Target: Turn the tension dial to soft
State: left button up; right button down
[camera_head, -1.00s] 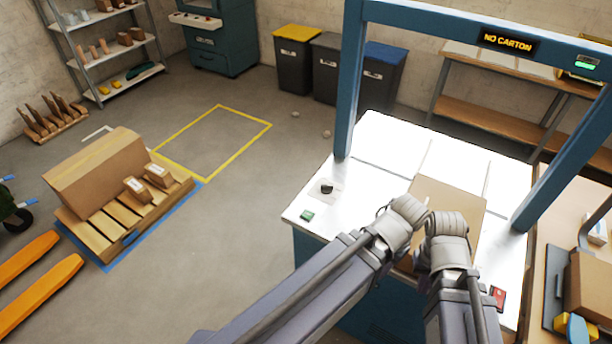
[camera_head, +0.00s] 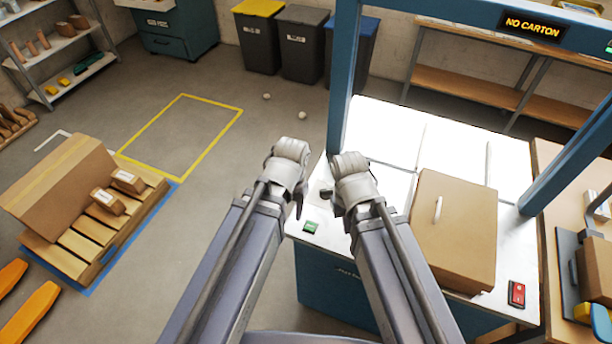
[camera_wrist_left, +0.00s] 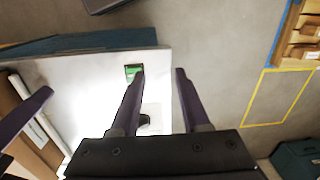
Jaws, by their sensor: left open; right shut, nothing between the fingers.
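The tension dial is a small black knob (camera_wrist_left: 144,120) on a pale plate (camera_wrist_left: 153,112) on the machine's white top. In the left wrist view it is partly covered by one of my left fingers. In the head view I cannot clearly tell it from the dark fingers. My left gripper (camera_head: 298,208) is open and empty near the table's left edge; its fingers (camera_wrist_left: 160,72) reach past the dial in the wrist view. My right gripper (camera_head: 328,196) is shut and empty, close to the dial's corner. The dial's setting is unreadable.
A green button (camera_head: 310,227) sits on the front left corner, a red switch (camera_head: 517,294) front right. A brown carton (camera_head: 454,230) lies on the white top (camera_head: 385,132). Blue frame posts (camera_head: 343,85) rise beside it. A loaded pallet (camera_head: 60,262) stands left on the floor.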

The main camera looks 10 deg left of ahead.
pick_arm(q)
jog(key=w+a, duration=0.2)
jog(key=w, duration=0.2)
jog(key=m, duration=1.2)
send_over(327, 190)
jog(key=shift+a+r+h, duration=0.3)
jog(key=shift+d+m, duration=0.2)
jog(key=shift+m, duration=0.1)
notch_tip(327, 190, down, 8)
jog(key=b, duration=0.7)
pick_arm(e)
jog(key=f, duration=0.7)
jog(key=shift+w+a+f, duration=0.15)
jog(key=shift+w+a, duration=0.1)
jog(key=shift+w, duration=0.05)
pick_arm(q)
jog(key=shift+r, duration=0.1)
grip_shut()
